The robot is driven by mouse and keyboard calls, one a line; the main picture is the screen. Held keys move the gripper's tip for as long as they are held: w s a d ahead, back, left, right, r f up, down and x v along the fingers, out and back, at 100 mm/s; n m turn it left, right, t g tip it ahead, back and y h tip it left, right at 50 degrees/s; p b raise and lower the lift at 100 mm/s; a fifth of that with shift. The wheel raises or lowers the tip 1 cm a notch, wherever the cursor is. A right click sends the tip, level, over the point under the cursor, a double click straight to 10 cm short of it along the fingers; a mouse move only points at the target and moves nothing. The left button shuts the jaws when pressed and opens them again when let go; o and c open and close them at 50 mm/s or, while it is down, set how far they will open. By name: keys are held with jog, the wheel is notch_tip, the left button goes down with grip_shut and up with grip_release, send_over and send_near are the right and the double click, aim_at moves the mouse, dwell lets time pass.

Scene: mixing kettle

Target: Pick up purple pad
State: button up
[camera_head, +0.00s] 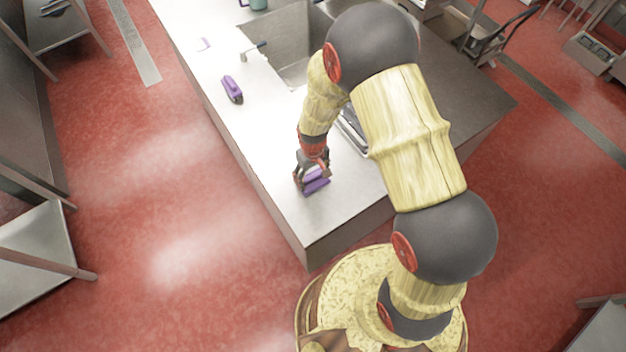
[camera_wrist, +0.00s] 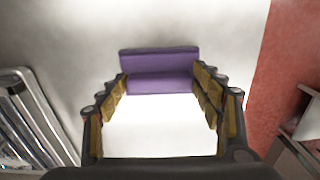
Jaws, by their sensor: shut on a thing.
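A purple pad (camera_head: 317,185) is at the near end of the steel counter (camera_head: 290,205), under my gripper (camera_head: 311,176). In the wrist view the purple pad (camera_wrist: 160,62) lies crosswise between the fingertips of my gripper (camera_wrist: 161,83). The fingers are shut on it from both sides, near its ends. The pad shows two purple bands, one beyond the other. I cannot tell whether it touches the counter. A second purple object (camera_head: 232,88) lies farther back on the counter, apart from my gripper.
A sink (camera_head: 285,55) with a tap is set in the counter beyond my arm. A metal rack or tray (camera_wrist: 35,115) lies left of my gripper in the wrist view. The counter edge and red floor (camera_wrist: 285,55) are to the right.

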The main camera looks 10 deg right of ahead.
jog(key=shift+s+f, duration=0.3)
jog(key=shift+r, duration=0.3)
jog(key=c, duration=0.4)
jog(key=shift+w+r, duration=0.15)
jog(key=shift+r, duration=0.2)
jog(key=s+d+r, duration=0.3)
jog(key=r, duration=0.1)
jog(key=s+d+r+p, duration=0.1)
jog(key=s+d+r, duration=0.1)
jog(key=d+r, duration=0.2)
jog(key=s+d+r+p, duration=0.1)
jog(key=s+d+r, duration=0.2)
jog(key=d+r, duration=0.1)
jog(key=shift+s, duration=0.3)
